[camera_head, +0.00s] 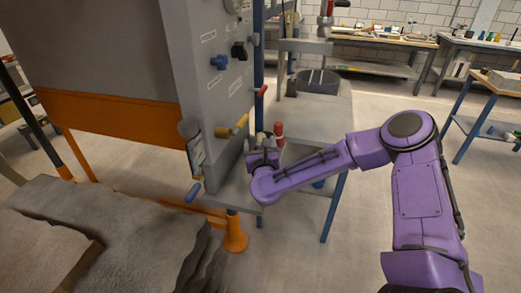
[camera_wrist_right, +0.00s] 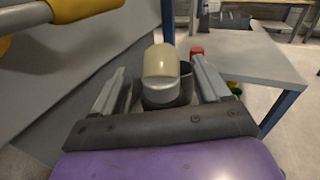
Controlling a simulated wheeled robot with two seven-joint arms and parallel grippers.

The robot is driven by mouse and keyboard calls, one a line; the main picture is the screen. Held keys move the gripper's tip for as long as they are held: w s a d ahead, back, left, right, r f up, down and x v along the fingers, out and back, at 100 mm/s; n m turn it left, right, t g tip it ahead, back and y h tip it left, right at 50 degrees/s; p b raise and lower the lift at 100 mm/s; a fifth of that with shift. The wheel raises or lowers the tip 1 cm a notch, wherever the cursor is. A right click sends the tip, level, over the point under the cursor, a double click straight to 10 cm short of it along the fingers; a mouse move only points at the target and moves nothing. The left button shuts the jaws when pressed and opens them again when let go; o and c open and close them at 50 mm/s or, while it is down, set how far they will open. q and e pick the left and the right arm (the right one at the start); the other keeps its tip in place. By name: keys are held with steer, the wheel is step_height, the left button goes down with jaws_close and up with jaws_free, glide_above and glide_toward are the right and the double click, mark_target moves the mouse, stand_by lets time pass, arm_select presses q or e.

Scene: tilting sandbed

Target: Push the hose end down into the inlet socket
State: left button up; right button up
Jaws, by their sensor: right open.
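In the right wrist view a cream, round-topped piece (camera_wrist_right: 160,66), which looks like the hose end, stands upright between my right gripper's (camera_wrist_right: 158,64) fingers. The fingers are spread on either side of it, with gaps. Below and behind it is a dark grey cup-like part (camera_wrist_right: 178,97), possibly the inlet socket; how deep the cream piece sits in it I cannot tell. In the head view my right gripper (camera_head: 262,158) is beside the grey panel, low at its right edge, and largely hides these parts. My left gripper is not in view.
The grey panel (camera_head: 215,95) carries blue, red and yellow handles; a yellow handle (camera_wrist_right: 85,8) is close at the wrist view's upper left. A red-topped part (camera_head: 278,131) stands just beyond the gripper. A grey table (camera_head: 315,115) lies behind. The sandbed (camera_head: 110,225) is at lower left.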

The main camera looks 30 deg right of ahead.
steer(key=b+v, duration=0.2)
steer(key=v, duration=0.8)
steer(key=shift+b, duration=0.35)
steer(key=shift+r, duration=0.1)
